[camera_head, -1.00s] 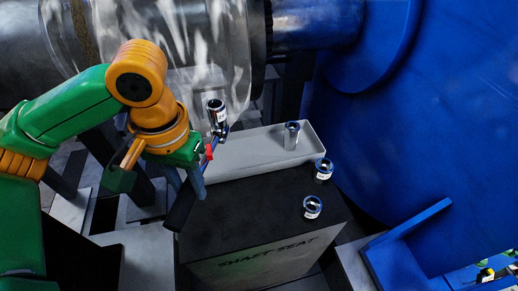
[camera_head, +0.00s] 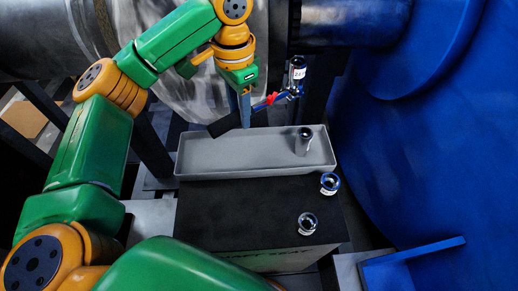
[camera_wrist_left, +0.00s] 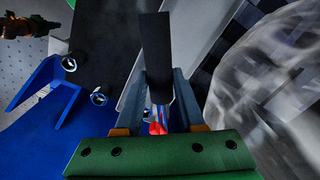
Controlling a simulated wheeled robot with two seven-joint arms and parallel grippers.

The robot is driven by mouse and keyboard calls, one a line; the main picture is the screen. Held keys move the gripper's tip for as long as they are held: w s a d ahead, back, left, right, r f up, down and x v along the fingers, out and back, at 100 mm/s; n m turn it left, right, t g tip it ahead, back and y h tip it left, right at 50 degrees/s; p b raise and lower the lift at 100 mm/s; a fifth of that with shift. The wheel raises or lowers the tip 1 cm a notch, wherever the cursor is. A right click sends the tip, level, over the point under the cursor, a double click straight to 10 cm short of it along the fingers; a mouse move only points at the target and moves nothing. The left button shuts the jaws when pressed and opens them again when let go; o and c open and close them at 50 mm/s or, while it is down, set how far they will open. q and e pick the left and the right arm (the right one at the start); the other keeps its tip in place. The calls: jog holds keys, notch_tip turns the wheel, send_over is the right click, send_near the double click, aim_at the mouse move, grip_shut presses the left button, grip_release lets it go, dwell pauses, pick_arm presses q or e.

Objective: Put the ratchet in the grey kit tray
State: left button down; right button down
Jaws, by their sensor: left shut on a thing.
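The ratchet has a black handle (camera_head: 225,123), a red part (camera_head: 270,99) and a chrome socket (camera_head: 297,72) on its head end. My left gripper (camera_head: 245,115) is shut on it and holds it in the air above the back edge of the grey kit tray (camera_head: 215,153). The handle points down-left and the head up-right. In the left wrist view the black handle (camera_wrist_left: 157,50) stands out between the fingers, with the red part (camera_wrist_left: 157,127) near the palm. The tray holds one upright socket (camera_head: 303,141) at its right end. My right gripper is out of view.
The tray lies on the black-topped shaft seat block (camera_head: 240,215). Two sockets, one at the right edge (camera_head: 329,183) and one nearer (camera_head: 307,223), stand on the block. A big blue housing (camera_head: 430,150) rises at right; a metal shaft runs behind. The tray's left and middle are clear.

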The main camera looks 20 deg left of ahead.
aim_at(241, 161)
pick_arm(q)
jog(key=f, duration=0.6)
jog(key=w+a+f+m, duration=0.1)
jog(key=f, duration=0.5)
jog(key=a+f+m, duration=0.1)
jog(key=f, duration=0.5)
jog(key=shift+w+f+b, duration=0.2)
jog(key=shift+w+b, duration=0.15)
jog(key=c, duration=0.6)
grip_release()
jog(key=shift+c, duration=0.2)
jog(key=shift+o, duration=0.6)
jog(key=shift+s+d, duration=0.1)
notch_tip(241, 161, up, 12)
jog(key=shift+p, duration=0.4)
